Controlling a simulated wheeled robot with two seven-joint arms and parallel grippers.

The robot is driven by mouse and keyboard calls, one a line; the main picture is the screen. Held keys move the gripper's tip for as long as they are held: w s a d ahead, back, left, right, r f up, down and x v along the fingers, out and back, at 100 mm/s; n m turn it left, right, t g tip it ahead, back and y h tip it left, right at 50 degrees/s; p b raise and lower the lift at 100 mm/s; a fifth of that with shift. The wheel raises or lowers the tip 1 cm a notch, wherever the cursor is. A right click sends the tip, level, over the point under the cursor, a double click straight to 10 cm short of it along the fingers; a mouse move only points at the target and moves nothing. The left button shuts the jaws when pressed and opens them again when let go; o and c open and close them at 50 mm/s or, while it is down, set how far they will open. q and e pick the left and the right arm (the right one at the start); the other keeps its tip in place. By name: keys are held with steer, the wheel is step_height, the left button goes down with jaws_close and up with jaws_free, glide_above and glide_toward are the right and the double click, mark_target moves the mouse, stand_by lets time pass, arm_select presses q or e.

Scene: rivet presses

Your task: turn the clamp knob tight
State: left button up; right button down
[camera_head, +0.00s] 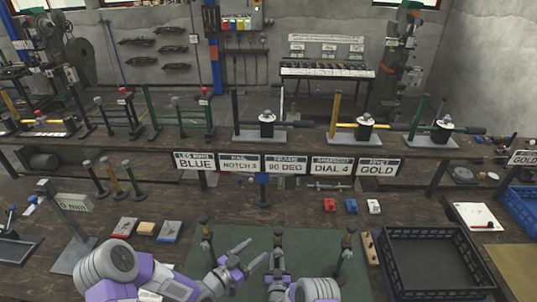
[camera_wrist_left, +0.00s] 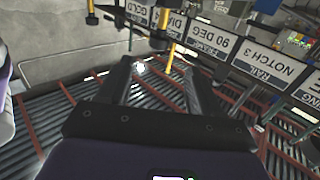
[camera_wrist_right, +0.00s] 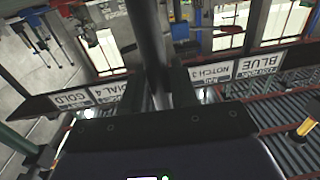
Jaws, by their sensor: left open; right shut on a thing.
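My left gripper (camera_head: 256,256) is open and empty above the green mat (camera_head: 230,240); its two spread fingers show in the left wrist view (camera_wrist_left: 158,82). The post also runs up from between the fingers in the right wrist view (camera_wrist_right: 147,35). No part is clearly recognisable as the clamp knob. Pale round tops sit on dark blocks on the far bench: a left one (camera_head: 267,115), a middle one (camera_head: 364,119) and a right one (camera_head: 445,122). Neither gripper is near them.
Two other posts, a left one (camera_head: 206,242) and a right one (camera_head: 347,246), stand on the mat. A black crate (camera_head: 388,262) is at right, a sign stand (camera_head: 75,235) at left. Signs, including 90 DEG (camera_head: 286,166), line the bench front.

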arm_select(q)
steer(key=w+a+r+n+t+y, duration=0.2)
steer(key=w+a+n+y, duration=0.1)
steer(key=w+n+y, duration=0.4)
steer(key=m+g+y, duration=0.4)
steer(key=m+g, duration=0.7)
steer(key=m, duration=2.3)
glide_toward(278, 254)
steer(key=x, duration=0.9)
steer(key=shift+w, duration=0.1)
steer(key=shift+c, duration=0.4)
steer(key=c, duration=1)
